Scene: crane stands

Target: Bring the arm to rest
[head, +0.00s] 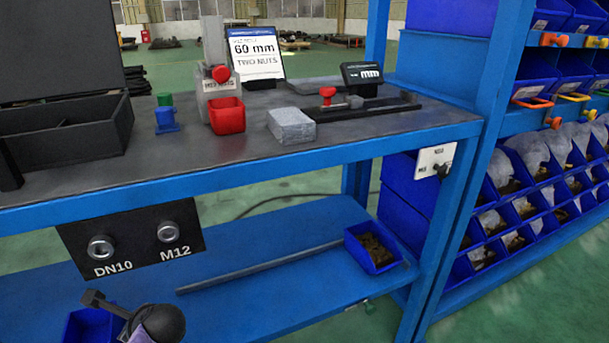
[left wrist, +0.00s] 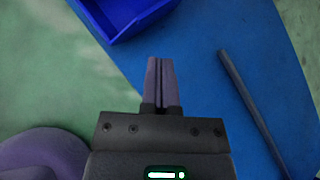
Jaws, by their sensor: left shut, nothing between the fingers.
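My left gripper (left wrist: 160,72) is shut and empty in the left wrist view, its two purple-grey fingers together. It is above the blue lower shelf (left wrist: 195,30), near its edge. In the head view, a dark part of my left arm (head: 155,325) shows at the bottom left, over the lower shelf (head: 290,235) and in front of the bench. My right gripper is in neither view.
A blue bin (head: 92,327) lies close to my left arm; a blue bin's wall also shows in the left wrist view (left wrist: 115,22). A grey rod (head: 260,265) lies on the lower shelf. The bench top (head: 340,135) holds several items. A bin rack (head: 493,110) stands right.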

